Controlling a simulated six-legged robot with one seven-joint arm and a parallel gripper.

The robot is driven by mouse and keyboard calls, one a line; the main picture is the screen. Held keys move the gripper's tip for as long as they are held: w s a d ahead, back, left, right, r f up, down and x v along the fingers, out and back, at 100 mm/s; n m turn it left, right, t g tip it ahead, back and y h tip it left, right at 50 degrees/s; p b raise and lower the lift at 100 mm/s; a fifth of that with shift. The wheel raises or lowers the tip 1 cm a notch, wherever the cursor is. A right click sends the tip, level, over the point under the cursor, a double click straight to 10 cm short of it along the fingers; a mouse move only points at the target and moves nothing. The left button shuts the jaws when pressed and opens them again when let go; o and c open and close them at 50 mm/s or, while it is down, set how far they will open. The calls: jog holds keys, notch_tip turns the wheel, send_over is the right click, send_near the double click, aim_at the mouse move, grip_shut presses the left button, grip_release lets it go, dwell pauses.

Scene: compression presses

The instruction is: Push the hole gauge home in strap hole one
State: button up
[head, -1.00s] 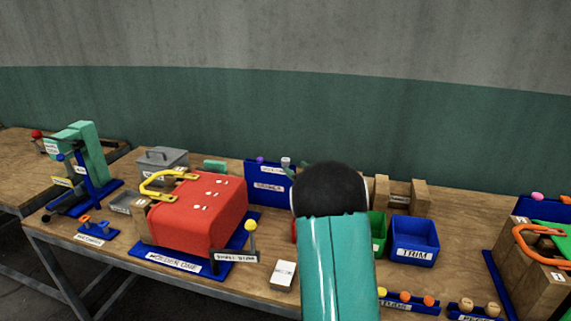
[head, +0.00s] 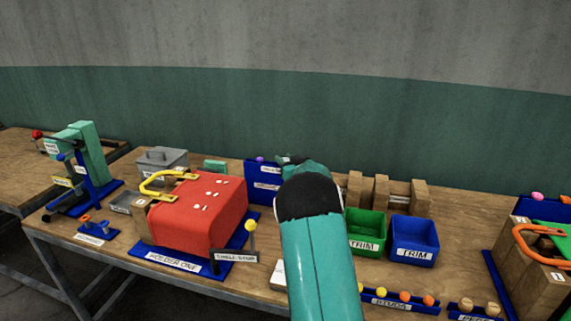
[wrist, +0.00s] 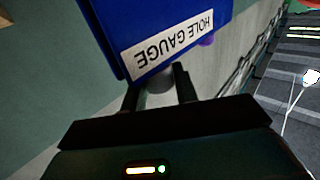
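The hole gauge (wrist: 158,80) shows in the wrist view as a short grey cylinder beside a blue stand (wrist: 170,25) labelled HOLE GAUGE. My gripper (wrist: 159,88) has one finger on each side of it, seemingly with small gaps, so it looks open around the gauge. In the head view my arm hides most of the gauge, and the gripper's teal end is at the blue stand (head: 262,180). The red block (head: 205,215) on the base marked HOLDER ONE has small white marks on top and a yellow handle. I cannot tell which mark is strap hole one.
Green (head: 365,243) and blue (head: 414,252) TRIM bins and a blue stud tray (head: 395,305) lie right of my arm.

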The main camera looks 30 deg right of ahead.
aim_at(286, 159)
jog(key=c, duration=0.5)
jog(key=shift+r, duration=0.1)
jog(key=shift+r, duration=0.5)
notch_tip(286, 159, up, 2)
jog(key=shift+r, duration=0.2)
jog(key=s+a+r, duration=0.1)
jog(key=s+r, duration=0.2)
jog(key=s, duration=0.1)
jog(key=s+a+r, duration=0.1)
jog(key=s+r, duration=0.2)
jog(key=s, duration=0.2)
jog(key=s+r, duration=0.3)
jog(key=s, duration=0.1)
jog(key=shift+s+a+r, duration=0.2)
jog(key=shift+s+a, duration=0.2)
jog(key=shift+s+d, duration=0.1)
jog(key=shift+d, duration=0.05)
